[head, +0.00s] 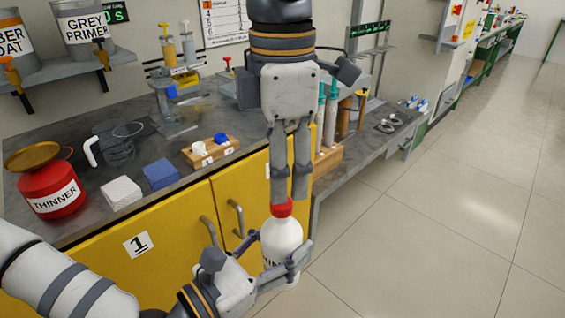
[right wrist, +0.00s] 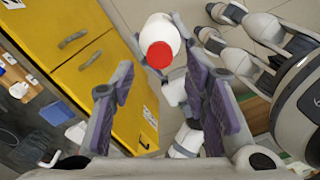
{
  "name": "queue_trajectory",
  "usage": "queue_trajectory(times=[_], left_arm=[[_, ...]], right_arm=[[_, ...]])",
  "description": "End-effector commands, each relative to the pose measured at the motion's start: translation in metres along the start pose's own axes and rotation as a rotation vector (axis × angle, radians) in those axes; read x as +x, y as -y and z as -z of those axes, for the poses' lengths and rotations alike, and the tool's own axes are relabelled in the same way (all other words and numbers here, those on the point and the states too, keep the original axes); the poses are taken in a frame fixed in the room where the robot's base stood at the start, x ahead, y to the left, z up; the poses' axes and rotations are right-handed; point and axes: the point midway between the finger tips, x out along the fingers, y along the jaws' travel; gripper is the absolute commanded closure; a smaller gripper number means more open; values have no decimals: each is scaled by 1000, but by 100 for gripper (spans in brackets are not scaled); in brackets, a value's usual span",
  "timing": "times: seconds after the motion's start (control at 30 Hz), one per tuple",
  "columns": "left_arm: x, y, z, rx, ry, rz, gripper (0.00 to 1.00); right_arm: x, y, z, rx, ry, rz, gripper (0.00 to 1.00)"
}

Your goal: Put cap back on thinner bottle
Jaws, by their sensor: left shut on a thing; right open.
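The thinner bottle (head: 281,238) is white and stands roughly upright in front of the yellow cabinets, off the bench. Its red cap (head: 282,208) sits at its top; how tightly it is seated I cannot tell. The cap (right wrist: 160,55) also shows in the right wrist view, over the white bottle (right wrist: 160,29), beyond my right fingers. My left gripper (head: 276,250) is shut on the bottle's body, one finger on each side. My right gripper (head: 290,198) is open and points down just above the cap, with no clear contact. The bottle's label is partly hidden by the left gripper.
A red can marked THINNER (head: 53,192) with a brass dish stands on the grey bench. Near it are white cloths (head: 121,193), a blue stack (head: 161,174) and a wooden block (head: 211,150) with white and blue pieces. The floor (head: 430,230) at right is clear.

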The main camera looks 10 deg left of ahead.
Motion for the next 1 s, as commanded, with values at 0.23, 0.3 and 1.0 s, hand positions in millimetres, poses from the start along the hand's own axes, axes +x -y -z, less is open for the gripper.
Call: queue_trajectory(times=[0.23,0.3,1.0], left_arm=[[0,0,-1,1,2,0,100],[0,0,-1,1,2,0,100],[0,0,-1,1,2,0,100]], right_arm=[[-7,2,5,-778,-4,7,58],[-10,2,6,-1067,-5,8,58],[-32,0,1,-2874,0,-2,58]])
